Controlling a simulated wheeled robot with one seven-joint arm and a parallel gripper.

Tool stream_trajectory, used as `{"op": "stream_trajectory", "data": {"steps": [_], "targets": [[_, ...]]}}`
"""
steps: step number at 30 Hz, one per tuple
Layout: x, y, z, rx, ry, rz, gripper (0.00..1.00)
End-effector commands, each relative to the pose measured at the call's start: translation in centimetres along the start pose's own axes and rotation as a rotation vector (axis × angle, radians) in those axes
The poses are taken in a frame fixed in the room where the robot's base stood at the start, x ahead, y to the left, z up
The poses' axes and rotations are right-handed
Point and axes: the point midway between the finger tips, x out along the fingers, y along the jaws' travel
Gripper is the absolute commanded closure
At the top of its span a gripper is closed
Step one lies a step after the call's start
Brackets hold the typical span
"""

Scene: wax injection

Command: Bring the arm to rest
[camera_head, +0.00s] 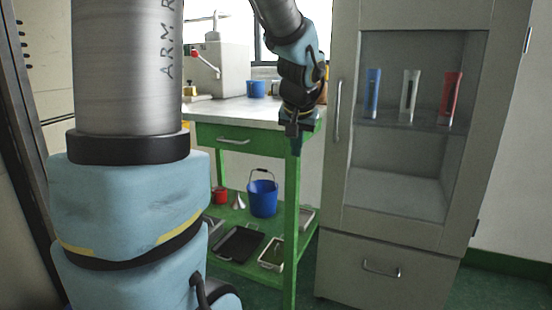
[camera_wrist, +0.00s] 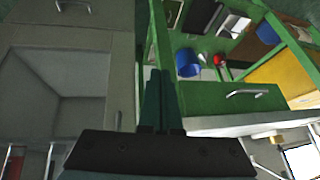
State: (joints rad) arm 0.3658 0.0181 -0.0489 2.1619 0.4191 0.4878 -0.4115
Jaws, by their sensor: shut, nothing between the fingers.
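My gripper (camera_head: 294,141) hangs fingers-down in front of the right end of the green bench in the head view. In the wrist view its two fingers (camera_wrist: 160,100) lie side by side, shut with nothing between them. My arm comes down from the top of the head view, and a large part of it fills the left side. The gripper appears apart from the bench and the cabinet, though its exact gap to the bench corner is hard to tell.
A grey cabinet (camera_head: 345,190) with several tubes behind its window stands at right. The green bench (camera_head: 262,140) carries a grey machine (camera_head: 222,70) and a small blue container (camera_head: 256,89). Its lower shelf holds a blue bucket (camera_head: 263,199) and trays (camera_head: 238,243).

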Motion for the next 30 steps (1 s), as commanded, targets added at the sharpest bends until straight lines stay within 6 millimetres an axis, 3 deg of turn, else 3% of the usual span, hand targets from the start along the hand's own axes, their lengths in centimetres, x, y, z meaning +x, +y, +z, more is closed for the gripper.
{"op": "stream_trajectory", "data": {"steps": [1,3,9,14,15,23,30], "targets": [[1.3,-1.4,3.3,-0.029,-0.067,0.002,1.00],[2.5,-2.7,7.2,-0.062,-0.140,0.014,1.00],[4.0,-4.5,16.7,-0.158,-0.304,0.052,1.00],[4.1,-5.0,23.4,-0.244,-0.410,0.083,1.00],[2.6,-5.2,21.9,-0.233,-0.400,0.084,1.00],[-2.2,-5.9,18.9,-0.229,-0.397,0.083,1.00],[-8.5,-7.0,15.3,-0.229,-0.396,0.083,1.00]]}}
